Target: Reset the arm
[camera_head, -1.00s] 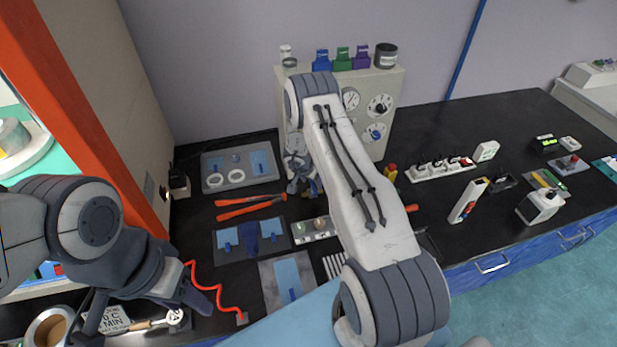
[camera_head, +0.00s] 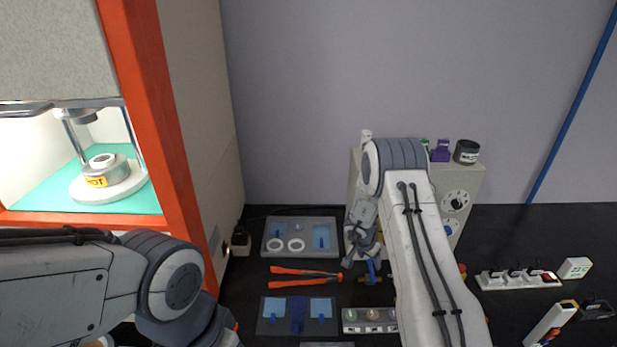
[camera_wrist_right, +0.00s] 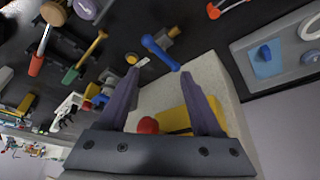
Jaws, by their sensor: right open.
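My right arm (camera_head: 425,240) rises from the bottom right, bends at its dark ribbed joint and drops to the right gripper (camera_head: 361,262). That gripper hangs in front of the light cabinet with dials (camera_head: 468,188), over the black bench. In the right wrist view its two fingers (camera_wrist_right: 160,80) are spread, with nothing held between them. A blue-handled piece (camera_wrist_right: 160,52) lies past the fingertips. My left arm (camera_head: 80,285) comes in from the left at the bottom; its gripper is below the picture edge.
The orange-framed machine (camera_head: 178,165) stands at the left with a white ring on its lower platen. A grey tray (camera_head: 330,222) with white rings, orange-handled tongs (camera_head: 305,270) and a power strip (camera_head: 518,280) lie on the bench. Jars stand on the cabinet.

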